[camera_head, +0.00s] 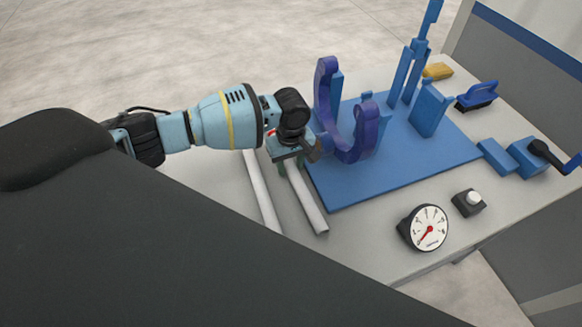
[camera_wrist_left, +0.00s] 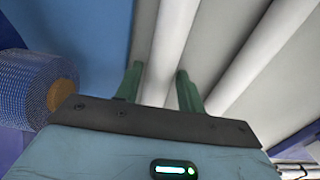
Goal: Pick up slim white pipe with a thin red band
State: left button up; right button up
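A slim white pipe (camera_head: 308,200) lies on the table beside the blue base board. A second white pipe (camera_head: 262,190) lies roughly parallel to its left; it also shows in the left wrist view (camera_wrist_left: 258,50). My left gripper (camera_head: 291,166) is over the pipe nearer the board and hides part of it. In the left wrist view its green fingers (camera_wrist_left: 159,84) are apart, one on each side of that pipe (camera_wrist_left: 170,50), with narrow gaps. A small red patch shows beside the gripper in the head view; I cannot tell whether it is a pipe's band. My right gripper is out of view.
A gauge (camera_head: 424,228), a button box (camera_head: 468,203) and a brush (camera_head: 478,95) stand on the table (camera_head: 380,250).

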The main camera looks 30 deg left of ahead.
aim_at(291, 167)
pick_arm(q)
jog(key=c, duration=0.8)
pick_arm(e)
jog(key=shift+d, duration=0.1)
pick_arm(q)
jog(key=shift+r, duration=0.1)
